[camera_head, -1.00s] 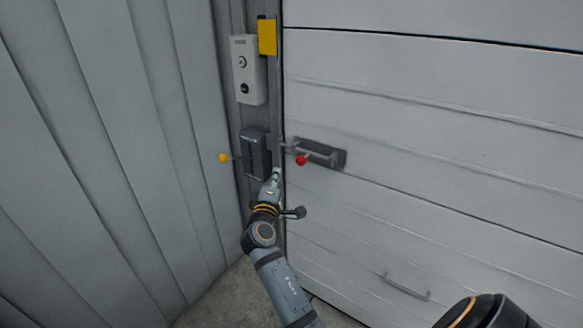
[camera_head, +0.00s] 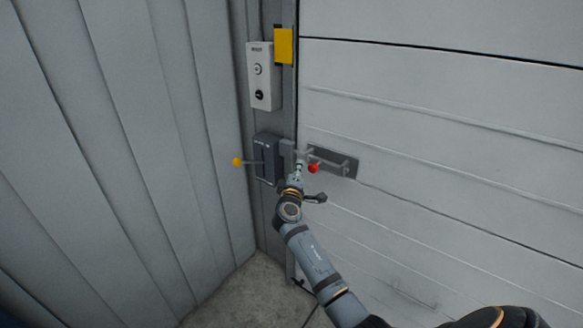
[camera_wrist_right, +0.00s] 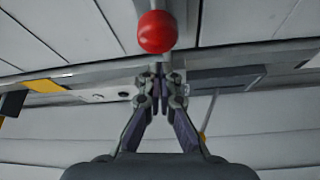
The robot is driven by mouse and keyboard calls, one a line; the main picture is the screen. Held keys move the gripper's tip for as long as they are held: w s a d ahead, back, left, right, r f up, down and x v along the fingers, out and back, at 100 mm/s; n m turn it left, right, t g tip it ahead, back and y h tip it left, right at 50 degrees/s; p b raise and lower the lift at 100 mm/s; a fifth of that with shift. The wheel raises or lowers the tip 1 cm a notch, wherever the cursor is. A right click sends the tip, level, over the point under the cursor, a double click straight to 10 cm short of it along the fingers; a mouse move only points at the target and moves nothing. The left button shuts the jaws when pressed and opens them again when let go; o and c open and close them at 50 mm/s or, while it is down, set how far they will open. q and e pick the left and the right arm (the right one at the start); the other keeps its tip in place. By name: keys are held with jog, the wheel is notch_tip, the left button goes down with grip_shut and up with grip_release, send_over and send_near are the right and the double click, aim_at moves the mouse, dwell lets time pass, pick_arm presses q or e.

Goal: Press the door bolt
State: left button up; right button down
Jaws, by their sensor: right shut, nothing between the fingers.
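The knob also shows large at the top of the right wrist view (camera_wrist_right: 157,32). My left gripper is not in view.
A dark box (camera_head: 268,158) with a yellow-ball lever (camera_head: 237,161) sits on the frame left of the bolt. A pale control box (camera_head: 263,76) and a yellow block (camera_head: 284,45) are above it. A ribbed grey wall (camera_head: 130,150) stands at left.

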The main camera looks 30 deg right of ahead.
jog(key=shift+s+d, duration=0.4)
jog(key=shift+s, duration=0.4)
jog(key=s, duration=0.1)
jog(key=s+d, duration=0.1)
jog(key=s, duration=0.1)
jog(key=s+d+p, duration=0.1)
jog(key=s, duration=0.1)
